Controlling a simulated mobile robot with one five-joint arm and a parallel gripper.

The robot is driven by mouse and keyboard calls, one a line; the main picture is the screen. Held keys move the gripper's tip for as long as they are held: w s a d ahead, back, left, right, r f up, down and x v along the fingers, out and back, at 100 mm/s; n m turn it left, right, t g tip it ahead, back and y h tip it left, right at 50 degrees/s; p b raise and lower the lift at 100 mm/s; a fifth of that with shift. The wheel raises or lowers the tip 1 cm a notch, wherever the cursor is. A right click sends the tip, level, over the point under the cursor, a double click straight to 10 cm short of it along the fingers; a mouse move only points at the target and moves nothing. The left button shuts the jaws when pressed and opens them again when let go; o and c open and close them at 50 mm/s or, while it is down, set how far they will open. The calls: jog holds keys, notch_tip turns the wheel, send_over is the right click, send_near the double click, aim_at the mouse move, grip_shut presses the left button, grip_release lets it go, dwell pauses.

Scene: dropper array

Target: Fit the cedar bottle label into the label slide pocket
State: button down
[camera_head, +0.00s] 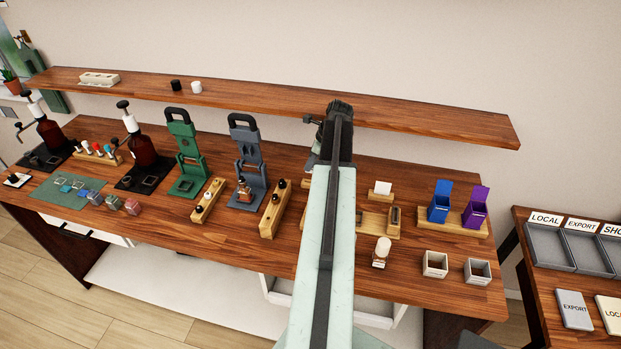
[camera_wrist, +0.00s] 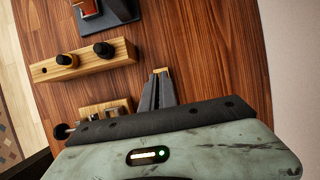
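My gripper (camera_wrist: 161,74) shows in the wrist view as two grey fingers set close together over the wooden bench. A small tan piece shows at their tips; I cannot tell whether it is held or lies behind them. In the head view my arm hides the fingers. I cannot tell which piece is the cedar label or the label slide pocket. A small white-topped bottle (camera_head: 381,250) stands farther forward.
A wooden rack (camera_head: 268,224) with black-capped droppers stands left of my arm; it also shows in the wrist view (camera_wrist: 122,54). Blue (camera_head: 439,200) and purple (camera_head: 475,205) boxes and two open cubes (camera_head: 435,264) stand right. A long shelf (camera_head: 250,97) runs behind.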

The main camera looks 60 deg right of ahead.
jog(key=shift+f, duration=0.5)
notch_tip(320, 180, down, 5)
jog(key=b, duration=0.5)
jog(key=shift+r, duration=0.2)
jog(key=shift+r+p, duration=0.25)
jog(key=shift+p, duration=0.05)
jog(key=shift+f, duration=0.2)
jog(key=c, duration=1.7)
grip_release()
jog(key=p+v, duration=0.5)
jog(key=shift+a+r, duration=0.1)
jog(key=shift+r, duration=0.25)
jog(key=s+d, duration=0.1)
jog(key=s, duration=0.3)
jog(key=s+d, duration=0.1)
jog(key=s, duration=0.2)
jog(key=s+d, duration=0.1)
jog(key=s, duration=0.3)
jog(key=shift+s+d+f+b, duration=0.3)
jog(key=shift+d+f+b, duration=0.05)
jog(key=shift+b, duration=0.05)
